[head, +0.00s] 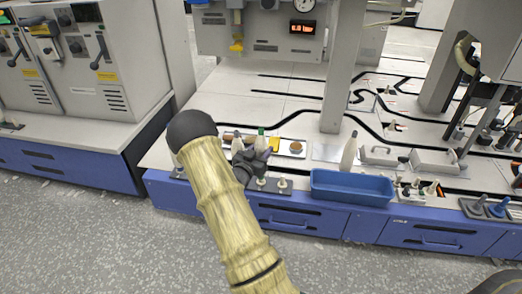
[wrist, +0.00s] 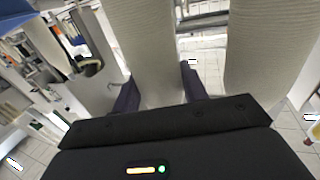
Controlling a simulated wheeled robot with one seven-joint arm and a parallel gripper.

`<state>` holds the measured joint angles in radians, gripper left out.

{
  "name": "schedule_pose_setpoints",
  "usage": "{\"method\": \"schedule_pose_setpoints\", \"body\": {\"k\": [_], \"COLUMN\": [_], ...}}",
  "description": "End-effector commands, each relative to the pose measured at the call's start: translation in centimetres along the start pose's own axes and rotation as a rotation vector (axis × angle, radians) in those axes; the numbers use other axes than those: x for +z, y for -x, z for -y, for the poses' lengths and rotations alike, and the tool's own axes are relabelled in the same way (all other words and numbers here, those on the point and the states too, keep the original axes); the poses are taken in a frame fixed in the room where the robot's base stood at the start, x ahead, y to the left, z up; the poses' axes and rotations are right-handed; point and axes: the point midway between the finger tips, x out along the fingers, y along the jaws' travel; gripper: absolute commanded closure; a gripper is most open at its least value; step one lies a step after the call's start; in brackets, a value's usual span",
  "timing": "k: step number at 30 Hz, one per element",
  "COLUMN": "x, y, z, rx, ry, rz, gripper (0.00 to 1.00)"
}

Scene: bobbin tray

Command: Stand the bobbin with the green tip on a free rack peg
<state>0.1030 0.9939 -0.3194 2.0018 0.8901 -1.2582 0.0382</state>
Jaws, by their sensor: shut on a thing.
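The bobbin with the green tip (head: 261,134) shows as a pale body with a green top just above my gripper (head: 256,160) in the head view. In the wrist view my gripper (wrist: 158,93) has its dark fingers closed on both sides of a pale bobbin body (wrist: 152,45); its tip is out of that view. The peg rack (head: 270,186) is a dark strip at the bench's front edge, just below my gripper. Two pale pegs show, one at the middle (head: 262,181) and one at the right (head: 283,183), both bare. The rack's left part is hidden by my arm.
A tray (head: 303,152) behind my gripper holds a yellow item (head: 274,144) and a brown-topped round item (head: 296,147). A dark-tipped bobbin (head: 238,142) stands beside my gripper. A blue bin (head: 352,187) and a white bottle-like object (head: 349,151) are to the right.

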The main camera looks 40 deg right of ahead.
Motion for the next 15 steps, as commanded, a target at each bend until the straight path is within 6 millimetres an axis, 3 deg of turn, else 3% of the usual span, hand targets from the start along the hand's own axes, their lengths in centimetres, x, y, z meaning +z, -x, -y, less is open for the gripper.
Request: {"method": "schedule_pose_setpoints", "body": {"k": [15], "x": [0.87], "y": [-0.01], "z": [0.01], "rx": [0.000], "ry": [0.000], "rz": [-0.001], "gripper": [0.82]}}
